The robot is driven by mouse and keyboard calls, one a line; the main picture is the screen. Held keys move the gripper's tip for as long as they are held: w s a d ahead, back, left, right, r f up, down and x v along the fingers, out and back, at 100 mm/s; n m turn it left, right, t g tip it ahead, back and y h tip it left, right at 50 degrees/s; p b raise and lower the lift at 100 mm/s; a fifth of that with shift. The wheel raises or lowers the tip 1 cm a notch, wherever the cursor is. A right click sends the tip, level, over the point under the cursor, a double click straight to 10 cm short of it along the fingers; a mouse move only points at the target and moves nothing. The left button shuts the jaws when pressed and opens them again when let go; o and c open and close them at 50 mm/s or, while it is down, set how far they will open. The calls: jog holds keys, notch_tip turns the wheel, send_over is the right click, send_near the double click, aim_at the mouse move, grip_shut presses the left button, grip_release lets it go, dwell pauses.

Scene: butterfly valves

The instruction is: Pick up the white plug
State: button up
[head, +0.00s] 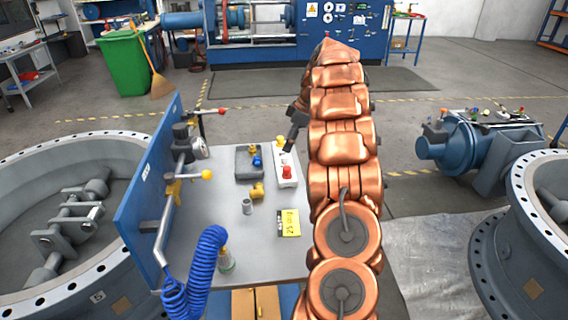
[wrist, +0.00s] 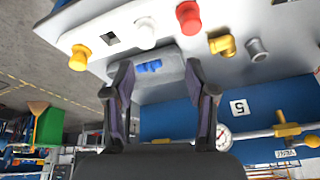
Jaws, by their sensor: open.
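The white plug (wrist: 146,27) shows in the wrist view, on a white box (wrist: 115,32) between a black square opening and a red knob (wrist: 188,17). The red knob also shows in the head view (head: 287,172). I cannot clearly make out the plug in the head view, where my gripper (head: 288,147) is over the far part of the box. My gripper (wrist: 160,78) is open and empty, its fingers spread wide. In the wrist view, the plug lies beyond the fingertips, apart from them.
A grey tray (head: 242,172) with a blue piece (wrist: 150,66) lies beside the box. A yellow fitting (head: 257,191) and a grey fitting (head: 247,206) stand nearby on the table. An upright blue panel (head: 145,190) with valves and a coiled blue hose (head: 205,260) borders the table's left.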

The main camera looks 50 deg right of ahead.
aim_at(285, 156)
jog(key=shift+n, duration=0.3)
jog(key=f, duration=0.1)
jog(key=d+f+p, duration=0.1)
jog(key=w+f, duration=0.1)
jog(key=f, duration=0.1)
jog(key=shift+d, duration=0.3)
jog(key=p+x, duration=0.1)
jog(key=x, duration=0.2)
jog(key=shift+w+a+r+p, duration=0.15)
jog(key=shift+w+a+p, duration=0.05)
jog(key=shift+p, duration=0.15)
jog(key=shift+w+a+f, duration=0.1)
jog(key=shift+w+f, duration=0.15)
jog(key=shift+f, duration=0.35)
jog(key=c, duration=0.8)
